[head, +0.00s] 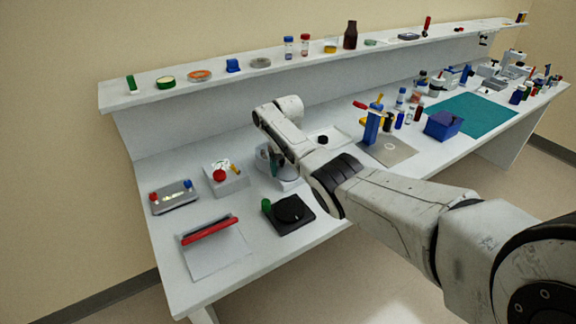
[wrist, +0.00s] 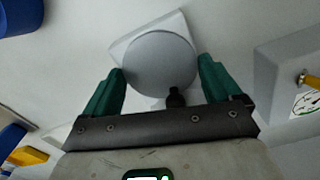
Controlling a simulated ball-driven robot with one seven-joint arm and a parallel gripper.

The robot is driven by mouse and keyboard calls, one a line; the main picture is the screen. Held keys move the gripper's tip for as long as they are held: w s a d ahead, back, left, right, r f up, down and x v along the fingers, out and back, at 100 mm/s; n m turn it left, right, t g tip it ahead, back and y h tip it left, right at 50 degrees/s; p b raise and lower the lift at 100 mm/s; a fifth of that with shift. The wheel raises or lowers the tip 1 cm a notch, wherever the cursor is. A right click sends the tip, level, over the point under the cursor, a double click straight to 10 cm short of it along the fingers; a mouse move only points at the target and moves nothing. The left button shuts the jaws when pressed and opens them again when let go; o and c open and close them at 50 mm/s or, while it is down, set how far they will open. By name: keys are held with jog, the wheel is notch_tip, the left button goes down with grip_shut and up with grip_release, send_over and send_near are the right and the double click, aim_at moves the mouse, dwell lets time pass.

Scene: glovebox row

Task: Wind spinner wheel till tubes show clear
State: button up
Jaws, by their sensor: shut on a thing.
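The spinner wheel, a round grey disc (wrist: 160,62), sits on a pale squarish base (wrist: 128,46) in the wrist view. A small black knob (wrist: 175,97) stands at the disc's near edge. My gripper (wrist: 161,66) has its two green fingers at the left and right rims of the disc, shut on it. In the head view my gripper (head: 276,160) reaches down at a pale grey device (head: 287,181) on the bench, and my arm hides part of it. I cannot make out any tubes in the device.
A black device (head: 291,210) with a green knob, a box with a red ball (head: 219,175) and a grey unit (head: 174,198) with red and blue knobs stand nearby. A red-handled plate (head: 213,252) lies at the front. A shelf (head: 215,79) with small items runs behind.

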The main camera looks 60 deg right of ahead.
aim_at(288, 171)
jog(key=shift+r+m, duration=0.1)
jog(key=shift+m, duration=0.5)
jog(key=shift+w, duration=0.1)
jog(key=o, duration=0.7)
jog(key=shift+o, duration=0.2)
notch_tip(288, 171, up, 11)
jog(key=shift+f, duration=0.2)
dwell(0.7)
